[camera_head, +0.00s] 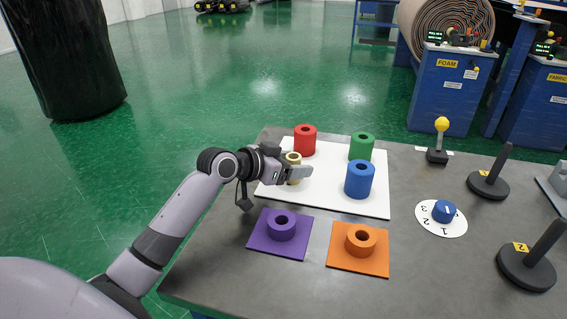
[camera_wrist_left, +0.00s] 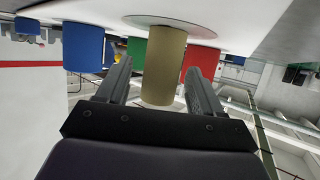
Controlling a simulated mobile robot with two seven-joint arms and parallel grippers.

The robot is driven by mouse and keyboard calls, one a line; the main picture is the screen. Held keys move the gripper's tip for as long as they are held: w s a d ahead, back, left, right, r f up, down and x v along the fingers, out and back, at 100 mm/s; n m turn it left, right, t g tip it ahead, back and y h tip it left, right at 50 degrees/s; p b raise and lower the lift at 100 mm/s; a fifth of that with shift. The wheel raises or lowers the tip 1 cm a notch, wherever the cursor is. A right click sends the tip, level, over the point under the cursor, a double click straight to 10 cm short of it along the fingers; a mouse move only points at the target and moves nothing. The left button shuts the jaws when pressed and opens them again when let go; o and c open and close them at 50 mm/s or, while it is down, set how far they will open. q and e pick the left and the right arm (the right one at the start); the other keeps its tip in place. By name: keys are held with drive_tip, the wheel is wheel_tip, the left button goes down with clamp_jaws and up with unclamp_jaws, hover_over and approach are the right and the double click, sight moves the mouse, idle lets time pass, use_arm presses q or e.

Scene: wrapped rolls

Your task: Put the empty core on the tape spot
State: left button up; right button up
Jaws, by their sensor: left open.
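The empty core (camera_head: 294,158) is a short tan tube standing upright on the left part of the white board (camera_head: 330,205). My left gripper (camera_head: 299,167) reaches in from the left, its fingers around the core. In the left wrist view, the picture is inverted and the core (camera_wrist_left: 163,65) stands between the two open fingers, with small gaps on both sides. A round grey mark with a thin coloured rim (camera_wrist_left: 205,31) shows at the core's base on the board; I cannot tell if this is the tape spot. My right gripper is out of view.
Red (camera_head: 305,141), green (camera_head: 361,147) and blue (camera_head: 359,180) rolls stand on the board. Purple (camera_head: 281,226) and orange (camera_head: 360,240) rolls sit on matching mats in front. A dial (camera_head: 443,212), lever (camera_head: 439,145) and two posts stand to the right.

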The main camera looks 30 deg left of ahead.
use_arm(q)
drive_tip(key=v, duration=1.2)
drive_tip(key=shift+s+r, duration=0.1)
